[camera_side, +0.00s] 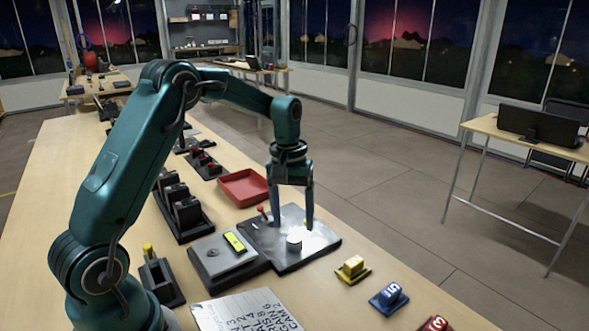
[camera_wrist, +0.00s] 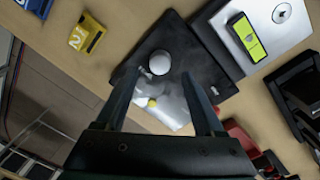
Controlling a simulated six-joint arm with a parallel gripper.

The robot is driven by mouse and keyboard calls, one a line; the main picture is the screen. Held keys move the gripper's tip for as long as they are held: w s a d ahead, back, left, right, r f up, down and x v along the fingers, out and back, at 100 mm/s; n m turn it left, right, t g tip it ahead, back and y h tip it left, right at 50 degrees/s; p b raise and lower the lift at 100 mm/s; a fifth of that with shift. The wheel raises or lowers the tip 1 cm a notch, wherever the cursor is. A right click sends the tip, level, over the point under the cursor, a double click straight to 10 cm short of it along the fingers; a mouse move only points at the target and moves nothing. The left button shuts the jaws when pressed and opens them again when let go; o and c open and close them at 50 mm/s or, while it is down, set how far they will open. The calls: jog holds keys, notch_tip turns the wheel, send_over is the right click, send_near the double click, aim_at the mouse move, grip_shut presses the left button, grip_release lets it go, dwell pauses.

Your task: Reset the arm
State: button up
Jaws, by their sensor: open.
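My teal gripper (camera_side: 290,218) points down over a dark plate with a shiny metal face (camera_side: 320,240), its two fingers apart with nothing visible between them. In the wrist view the open fingers of my gripper (camera_wrist: 158,78) reach over the same plate (camera_wrist: 128,78). The plate carries a pale round knob (camera_side: 294,243), also in the wrist view (camera_wrist: 160,62), a small red lever (camera_side: 263,212) and a small yellow spot (camera_wrist: 152,102). Whether a fingertip touches the plate cannot be told.
A grey box with a yellow-green display (camera_side: 235,242) adjoins the plate. A red tray (camera_side: 243,187) lies behind it. Yellow (camera_side: 352,269), blue (camera_side: 389,299) and red (camera_side: 434,323) numbered blocks stand at the front right. A lettered sheet (camera_side: 245,314) and black holders (camera_side: 183,212) are nearby.

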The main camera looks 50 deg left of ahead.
jog(key=shift+r, duration=0.55)
jog(key=shift+d+r, duration=0.15)
jog(key=shift+r, duration=0.15)
jog(key=s+d+r+m+t, duration=0.1)
jog(key=s+d+r+t, duration=0.15)
jog(key=r, duration=0.25)
jog(key=s+d+r+m+t, duration=0.1)
jog(key=s+d+r+m, duration=0.1)
jog(key=s+d+r, duration=0.3)
jog(key=s+d+f+m+t, duration=0.1)
jog(key=s+m, duration=0.3)
jog(key=s, duration=0.6)
jog(key=shift+d+f+m+t, duration=0.35)
jog(key=shift+d+f+m, duration=0.05)
jog(key=shift+d+f, duration=0.45)
